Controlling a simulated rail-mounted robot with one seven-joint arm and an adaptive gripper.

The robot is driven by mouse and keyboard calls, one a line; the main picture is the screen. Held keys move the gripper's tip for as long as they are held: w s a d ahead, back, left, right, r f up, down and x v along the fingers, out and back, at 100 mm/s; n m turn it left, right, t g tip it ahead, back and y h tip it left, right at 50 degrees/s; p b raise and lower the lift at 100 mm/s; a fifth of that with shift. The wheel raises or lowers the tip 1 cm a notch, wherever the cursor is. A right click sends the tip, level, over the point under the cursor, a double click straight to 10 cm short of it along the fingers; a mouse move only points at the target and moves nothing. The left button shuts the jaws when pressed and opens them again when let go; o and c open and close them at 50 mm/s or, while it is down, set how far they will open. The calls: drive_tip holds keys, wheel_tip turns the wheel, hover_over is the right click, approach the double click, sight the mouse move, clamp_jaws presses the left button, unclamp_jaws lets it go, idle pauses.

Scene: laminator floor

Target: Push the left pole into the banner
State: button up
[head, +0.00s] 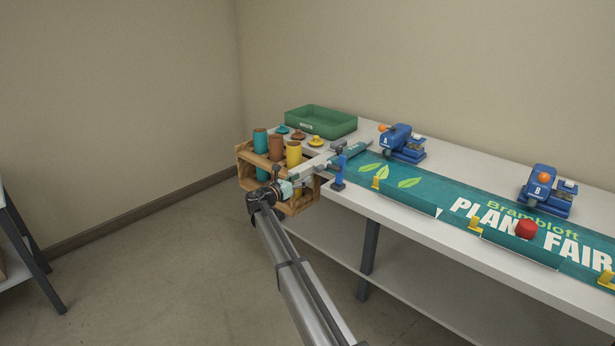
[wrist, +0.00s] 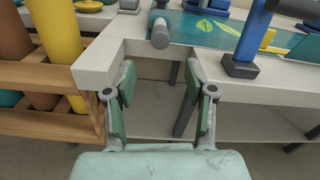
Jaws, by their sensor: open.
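The green banner (head: 430,195) lies along the bench, with leaf shapes at its left end; part of it shows in the wrist view (wrist: 215,30). At that left end is a teal sleeve (head: 353,156). The left pole (wrist: 160,36) shows in the wrist view as a grey round end sticking out towards me from the teal part; how deep it sits in the sleeve cannot be told. My gripper (wrist: 160,85) is open and empty. Its fingers are apart at the near bench edge, below and short of the pole end in the picture, touching nothing that I can see.
A blue post (wrist: 247,45) stands just right of the pole. A wooden rack (head: 247,168) with coloured tubes is close on the left. A green tray (head: 330,123), blue presses A (head: 398,140) and B (head: 545,190), and a red knob (head: 526,229) are on the bench.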

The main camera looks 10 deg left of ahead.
drive_tip(key=shift+s+a, duration=0.25)
drive_tip(key=shift+s, duration=0.15)
drive_tip(key=shift+c, duration=0.4)
drive_tip(key=shift+s+f, duration=0.1)
drive_tip(key=c, duration=0.6)
drive_tip(key=shift+m+t+y, duration=0.3)
drive_tip(key=shift+t+y, duration=0.3)
drive_tip(key=s+b, duration=0.1)
drive_tip(key=b, duration=0.1)
drive_tip(key=s+a+f+b, duration=0.1)
drive_tip(key=s, duration=0.1)
drive_tip(key=s+b, duration=0.2)
drive_tip(key=shift+a+f+b, duration=0.15)
drive_tip(key=shift+a+b, duration=0.1)
drive_tip(key=shift+b, duration=0.1)
clamp_jaws()
approach(318, 171)
drive_tip(key=x, duration=0.5)
drive_tip(key=shift+w, duration=0.35)
drive_tip(key=shift+x, duration=0.8)
